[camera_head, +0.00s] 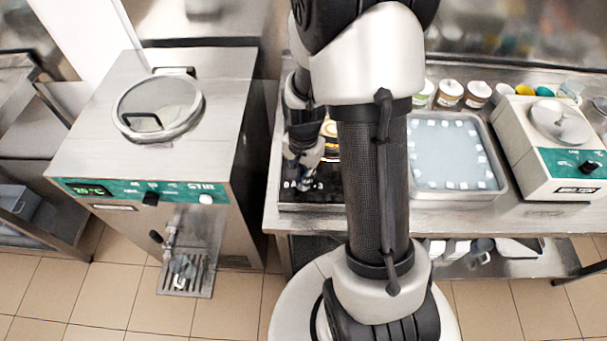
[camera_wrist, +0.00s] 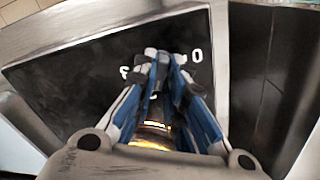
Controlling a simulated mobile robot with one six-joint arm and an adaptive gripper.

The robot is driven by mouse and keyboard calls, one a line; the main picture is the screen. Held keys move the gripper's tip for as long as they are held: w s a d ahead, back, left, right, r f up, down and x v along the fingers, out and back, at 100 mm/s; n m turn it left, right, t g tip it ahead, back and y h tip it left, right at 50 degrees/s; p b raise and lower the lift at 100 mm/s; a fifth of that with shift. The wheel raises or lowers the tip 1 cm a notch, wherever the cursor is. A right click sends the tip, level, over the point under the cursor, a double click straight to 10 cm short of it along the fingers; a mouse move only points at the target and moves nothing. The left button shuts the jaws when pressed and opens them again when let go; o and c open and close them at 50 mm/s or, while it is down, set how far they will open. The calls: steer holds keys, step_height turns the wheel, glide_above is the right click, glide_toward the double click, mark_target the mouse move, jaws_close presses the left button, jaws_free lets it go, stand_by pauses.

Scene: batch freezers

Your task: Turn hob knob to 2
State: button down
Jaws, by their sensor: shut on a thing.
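The hob (camera_head: 327,200) is a black panel at the left end of the steel bench. It fills much of the wrist view (camera_wrist: 60,95), where a white 0 and other, partly covered marks show near the fingertips. My gripper (camera_wrist: 163,62) has blue-and-grey fingers that converge over these marks and are shut on the hob knob. The knob itself is almost wholly hidden between the fingertips, so its pointer setting cannot be read. In the head view my gripper (camera_head: 304,178) reaches down at the hob's front edge, partly behind my arm, beside white digits including a 3.
A round thing with glowing yellow bands (camera_wrist: 152,140) lies behind the fingers. A batch freezer (camera_head: 120,145) stands left of the bench. Right of my arm are a tray of bluish liquid (camera_head: 450,155), several jars (camera_head: 450,92) and a white machine with a green panel (camera_head: 545,165).

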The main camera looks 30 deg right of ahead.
stand_by(0.4)
steer(key=c, duration=1.6)
jaws_free()
steer(key=shift+c, duration=0.2)
step_height(320, 180, up, 12)
